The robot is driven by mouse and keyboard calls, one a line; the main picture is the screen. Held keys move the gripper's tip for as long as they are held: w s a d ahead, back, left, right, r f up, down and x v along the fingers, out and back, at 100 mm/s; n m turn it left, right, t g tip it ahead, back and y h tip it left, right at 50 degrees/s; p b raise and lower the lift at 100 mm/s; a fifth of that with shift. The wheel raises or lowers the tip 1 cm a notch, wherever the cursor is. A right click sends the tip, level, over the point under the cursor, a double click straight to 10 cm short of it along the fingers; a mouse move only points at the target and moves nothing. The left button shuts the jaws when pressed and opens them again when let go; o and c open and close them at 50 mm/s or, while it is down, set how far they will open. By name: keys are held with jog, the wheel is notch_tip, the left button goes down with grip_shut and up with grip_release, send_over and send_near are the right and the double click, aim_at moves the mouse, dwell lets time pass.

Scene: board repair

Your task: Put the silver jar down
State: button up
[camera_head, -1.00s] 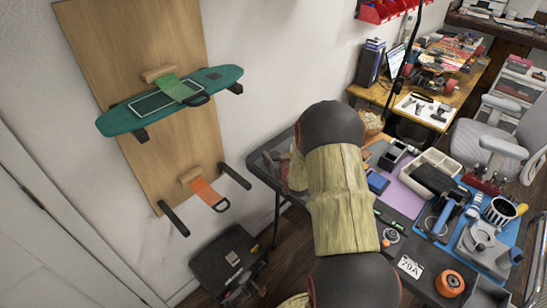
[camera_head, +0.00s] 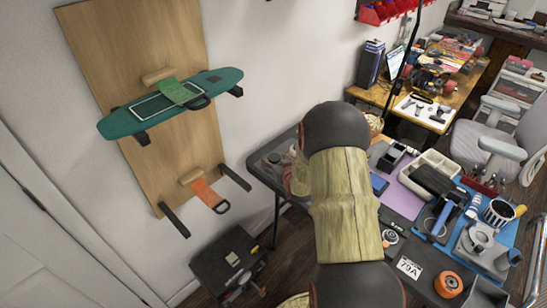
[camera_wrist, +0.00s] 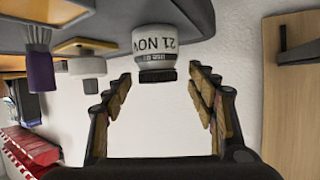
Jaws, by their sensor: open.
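The silver jar (camera_wrist: 153,42) has a pale body, a label reading "21 NOV" and a black lid. In the wrist view, which appears upside down, it stands on the dark tabletop (camera_wrist: 215,12) with its lid pointing away from the surface. My gripper (camera_wrist: 160,78) is open, with its two fingers spread to the left and right below the lid in the picture. I see no contact between the fingers and the jar. In the head view my arm hides most of my gripper, and a small greyish item at the table's left end (camera_head: 274,158) is too small to identify.
In the head view, the table's right part is crowded with tools, a blue mat (camera_head: 437,217) and an orange roll (camera_head: 448,284). A wooden board (camera_head: 190,150) hangs left.

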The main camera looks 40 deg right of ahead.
jog(key=p+v, duration=0.2)
jog(key=v, duration=0.7)
jog(key=a+r+n+g+y, duration=0.2)
jog(key=a+r+g, duration=0.1)
jog(key=a+r, duration=1.2)
jog(key=s+a+r+n+g+y, duration=0.1)
jog(key=s+a+r, duration=0.3)
jog(key=s+a, duration=0.4)
jog(key=s+a+r+n+g+y, duration=0.2)
jog(key=s+a+r, duration=0.3)
jog(key=s+a, duration=0.4)
jog(key=s, duration=0.3)
jog(key=shift+s+a+r+g, duration=0.15)
jog(key=shift+s+a+g, duration=0.2)
jog(key=shift+g, duration=0.05)
jog(key=shift+r+p, duration=0.1)
jog(key=shift+p, duration=0.2)
